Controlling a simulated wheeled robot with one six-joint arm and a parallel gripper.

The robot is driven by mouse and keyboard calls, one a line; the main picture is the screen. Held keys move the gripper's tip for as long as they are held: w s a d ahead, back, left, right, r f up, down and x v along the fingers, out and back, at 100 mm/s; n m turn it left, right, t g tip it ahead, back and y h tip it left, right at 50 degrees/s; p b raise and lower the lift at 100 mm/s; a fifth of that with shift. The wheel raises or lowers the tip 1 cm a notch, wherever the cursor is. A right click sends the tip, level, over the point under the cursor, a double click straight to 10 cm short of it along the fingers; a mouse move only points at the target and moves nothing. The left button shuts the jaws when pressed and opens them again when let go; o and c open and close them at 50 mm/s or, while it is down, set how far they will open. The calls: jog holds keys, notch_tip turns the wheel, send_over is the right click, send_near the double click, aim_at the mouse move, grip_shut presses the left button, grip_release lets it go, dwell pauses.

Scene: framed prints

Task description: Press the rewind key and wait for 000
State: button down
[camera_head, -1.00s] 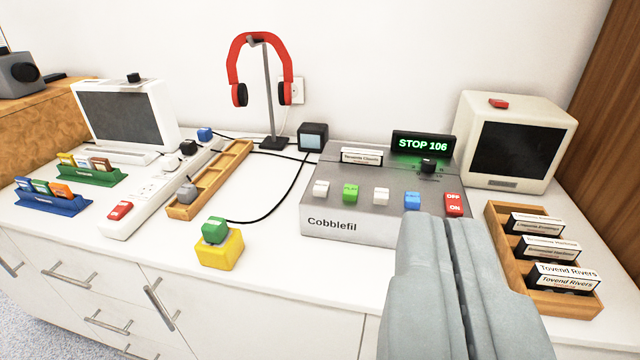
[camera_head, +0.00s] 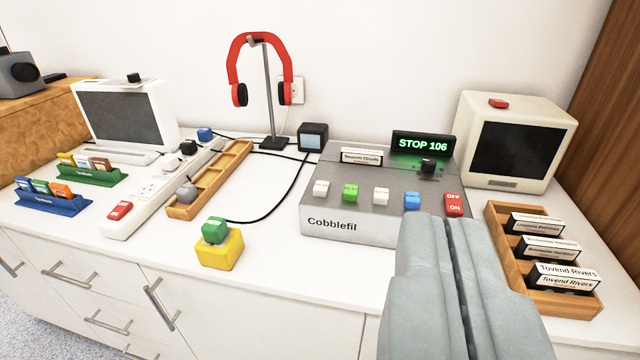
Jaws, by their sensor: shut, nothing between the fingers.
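The grey tape deck (camera_head: 345,228) marked "Cobblefil" stands on the white counter. Its green-lit display (camera_head: 423,144) reads "STOP 106". Along its front are a white key (camera_head: 321,188), a green key (camera_head: 350,192), a second white key (camera_head: 381,196), a blue key (camera_head: 412,201) and a red ON/OFF switch (camera_head: 454,204). I cannot read which key is rewind. A labelled cassette (camera_head: 362,157) sits at the deck's top, and a dark knob (camera_head: 428,165) is below the display. My gripper (camera_head: 442,222) is shut and empty, in front of the deck's right part and hiding its lower right corner.
A wooden rack of cassettes (camera_head: 495,213) stands right of my gripper, with a cream monitor (camera_head: 468,122) behind. The counter front before the deck is clear.

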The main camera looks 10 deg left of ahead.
dwell(0.4)
jog(key=n+g+y, duration=0.2)
jog(key=n+g, duration=0.6)
jog(key=n, duration=0.3)
send_over(322, 189)
notch_tip(322, 189, down, 13)
jog(key=shift+r, duration=0.15)
jog(key=shift+f, duration=4.4)
jog(key=shift+f, duration=0.1)
jog(key=shift+f, duration=0.3)
